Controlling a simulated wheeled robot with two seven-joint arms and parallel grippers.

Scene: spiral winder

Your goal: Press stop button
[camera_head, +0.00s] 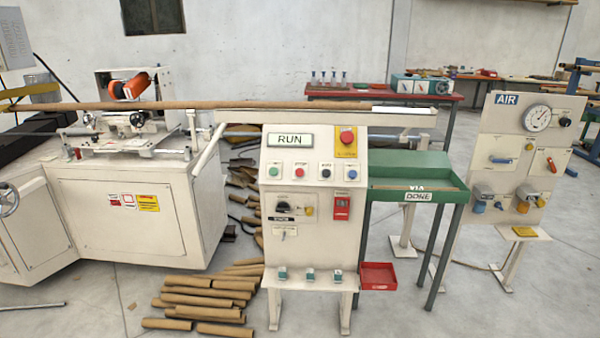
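The cream control panel (310,210) stands upright near the middle of the head view. Its sloped top has a row of buttons: a green one (275,171), a red one (299,173), a black one (325,173) and a blue one (351,174). Small labels sit above them; the one above the red button is too small to read surely. A larger red mushroom button (347,136) sits on a yellow plate at the top right. The display (290,140) reads RUN. Neither of my grippers is in view, and nothing covers the buttons.
The cream winder machine (130,215) stands left, with a long brown tube (230,104) running behind the panel's top. Cardboard tubes (205,300) lie on the floor. A green table (415,170), a red tray (378,276) and an AIR board (515,150) stand right. The foreground floor is partly clear.

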